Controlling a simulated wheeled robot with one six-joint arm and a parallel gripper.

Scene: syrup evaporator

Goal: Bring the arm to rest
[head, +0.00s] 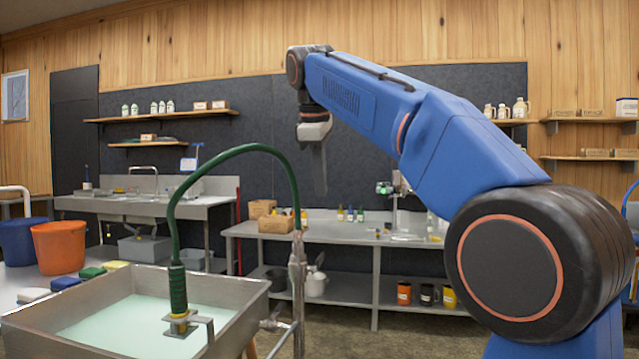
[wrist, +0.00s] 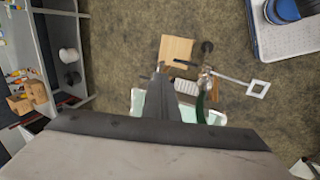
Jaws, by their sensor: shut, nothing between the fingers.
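My blue arm reaches up from the lower right of the head view and out toward the middle. My gripper (head: 320,188) hangs from its end, pointing down, high in front of the dark wall panel. Its fingers are together and hold nothing. In the wrist view the gripper (wrist: 160,72) points down over the floor, with the fingers closed into one dark narrow shape. It is well clear of the surfaces below.
A steel basin (head: 28,333) with pale liquid and a green hose (head: 240,150) stands front left. Orange (head: 58,247) and blue (head: 20,240) buckets sit beside it. A steel bench (head: 340,232) runs along the back. A wooden stool top (wrist: 177,50) shows below.

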